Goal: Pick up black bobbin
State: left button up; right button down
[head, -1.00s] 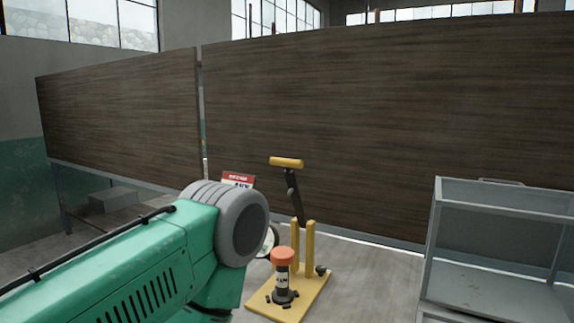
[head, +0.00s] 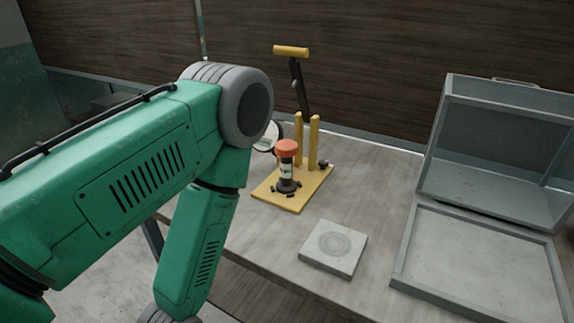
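No object that I can clearly make out as a black bobbin shows in the head view. A small dark round piece (head: 323,164) lies at the back right of the yellow stand's base; it is too small to identify. My green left arm fills the left side and bends down at a grey joint. Its gripper is below the picture. My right gripper is not in view.
The yellow stand (head: 305,145) with a tilted black lever rises at the table's back. A pale square block (head: 334,247) with ring marks lies in front. A grey open metal box (head: 480,205) stands right. Bare table (head: 385,190) lies between.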

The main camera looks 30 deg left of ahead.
aim_at(286, 149)
jog(key=j+z, duration=0.3)
jog(key=j, duration=0.15)
jog(key=k+j+z, duration=0.1)
jog(key=j+z, duration=0.15)
jog(key=j, duration=0.2)
jog(key=k+j+z, duration=0.1)
jog(key=j+z, duration=0.2)
jog(key=k+j+z, duration=0.25)
jog(key=j, duration=0.25)
jog(key=i, duration=0.05)
